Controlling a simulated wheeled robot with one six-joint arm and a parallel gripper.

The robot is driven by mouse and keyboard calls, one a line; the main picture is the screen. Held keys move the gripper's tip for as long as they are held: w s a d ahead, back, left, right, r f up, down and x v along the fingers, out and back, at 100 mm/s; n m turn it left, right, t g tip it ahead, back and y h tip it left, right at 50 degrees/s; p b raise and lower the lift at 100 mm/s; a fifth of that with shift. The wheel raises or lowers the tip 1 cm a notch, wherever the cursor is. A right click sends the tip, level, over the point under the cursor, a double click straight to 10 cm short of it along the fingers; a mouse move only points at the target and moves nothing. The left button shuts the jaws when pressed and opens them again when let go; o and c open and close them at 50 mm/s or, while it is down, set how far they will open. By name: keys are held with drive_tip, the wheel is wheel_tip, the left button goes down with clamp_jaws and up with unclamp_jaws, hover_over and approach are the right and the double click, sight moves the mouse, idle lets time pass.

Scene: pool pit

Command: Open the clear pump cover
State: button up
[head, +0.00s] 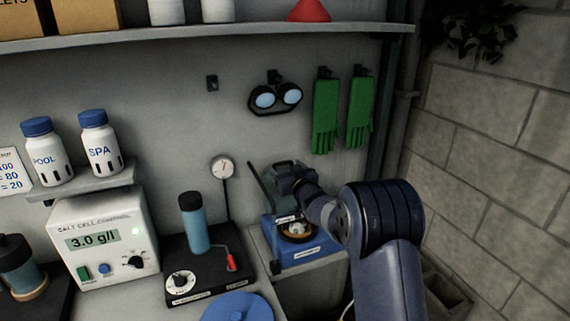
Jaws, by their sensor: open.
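The pump (290,258) is a blue unit with a pale label, on the grey bench at the centre right. A round dark opening with a tan ring (298,230) shows in its top. The clear pump cover (270,188) appears as a faint see-through greenish shape, tilted up above the back of the pump. My gripper (284,177) is open at the cover's upper part, overlapping it in view. I cannot tell whether they touch. My wrist hides part of the cover and the pump's right side.
Left of the pump stands a black unit (205,262) with a blue cylinder, dial and red lever. A gauge (222,167) stands behind it. A blue round lid (238,308) lies in front. Goggles (275,97) and green gloves (327,115) hang above. A block wall (500,150) bounds the right.

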drive_tip(key=shift+w+a, duration=0.3)
drive_tip(key=shift+w, duration=0.35)
drive_tip(key=c, duration=1.2)
drive_tip(key=b, duration=0.3)
drive_tip(key=shift+s+d+f+t, duration=0.15)
drive_tip(key=shift+s+f+t, duration=0.15)
drive_tip(key=shift+s, duration=0.1)
drive_tip(key=b, duration=0.2)
drive_tip(key=s+b, duration=0.1)
drive_tip(key=b, duration=0.2)
drive_tip(key=shift+s+d+t+y, duration=0.3)
drive_tip(key=shift+d+t, duration=0.05)
drive_tip(key=shift+t, duration=0.05)
drive_tip(key=shift+s+d+r+t+b, duration=0.1)
drive_tip(key=shift+s+r+t+b, duration=0.2)
drive_tip(key=shift+b, duration=0.4)
